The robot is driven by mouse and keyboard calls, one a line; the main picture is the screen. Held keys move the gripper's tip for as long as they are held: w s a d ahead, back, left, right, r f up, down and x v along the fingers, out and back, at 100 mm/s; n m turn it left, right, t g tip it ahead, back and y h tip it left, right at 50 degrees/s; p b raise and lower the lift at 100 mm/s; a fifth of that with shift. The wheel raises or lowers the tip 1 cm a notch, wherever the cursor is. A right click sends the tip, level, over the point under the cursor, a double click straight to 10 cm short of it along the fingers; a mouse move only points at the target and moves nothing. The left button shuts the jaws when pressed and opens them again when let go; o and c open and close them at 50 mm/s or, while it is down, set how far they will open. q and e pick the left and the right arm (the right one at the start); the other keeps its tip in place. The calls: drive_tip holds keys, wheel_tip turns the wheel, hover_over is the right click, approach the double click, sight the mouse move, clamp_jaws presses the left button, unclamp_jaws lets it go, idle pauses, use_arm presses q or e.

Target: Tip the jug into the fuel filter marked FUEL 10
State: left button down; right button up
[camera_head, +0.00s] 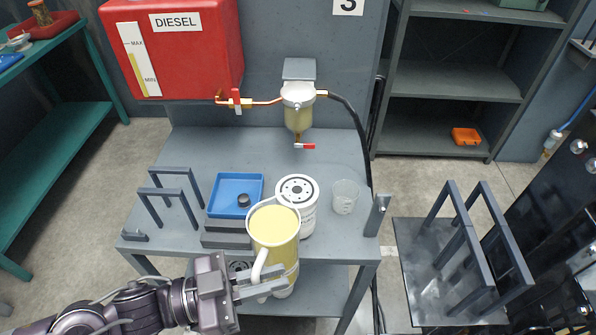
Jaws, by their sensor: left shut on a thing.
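The jug (273,226) is pale cream and open at the top, with yellow liquid inside. My right gripper is not in view.
A clear cup (345,197) stands right of the canister. A blue tray (223,207) holds a small dark cap (243,200). A grey rack (172,195) is at the left. A red diesel tank (190,62) feeds a glass-bowl filter (299,112) above the table.

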sight(276, 245)
use_arm(q)
drive_tip(key=shift+s+r, duration=0.2)
drive_tip(key=shift+r, duration=0.1)
drive_tip(key=shift+w+d+r+n+y+p, duration=0.1)
drive_tip(key=shift+w+r+n+y+p, duration=0.3)
drive_tip(key=shift+r+p, duration=0.35)
drive_tip(key=shift+w+r+n+g, duration=0.15)
drive_tip(key=shift+r+n+g, duration=0.05)
drive_tip(key=shift+n+g, duration=0.1)
drive_tip(key=shift+w+d+r+n+g+y+p, duration=0.2)
drive_tip(key=shift+w+r+n+g+y+p, duration=0.15)
drive_tip(key=shift+w+r+n+p, duration=0.3)
idle(1.0)
drive_tip(key=shift+w+d+r+n+y+p, duration=0.1)
drive_tip(key=shift+w+r+n+y+p, duration=0.05)
drive_tip(key=shift+w+n+y+p, duration=0.2)
drive_tip(key=shift+w+d+r+n+y+p, duration=0.1)
drive_tip(key=shift+w+n+y+p, duration=0.15)
drive_tip(key=shift+w+n, duration=0.2)
idle(1.7)
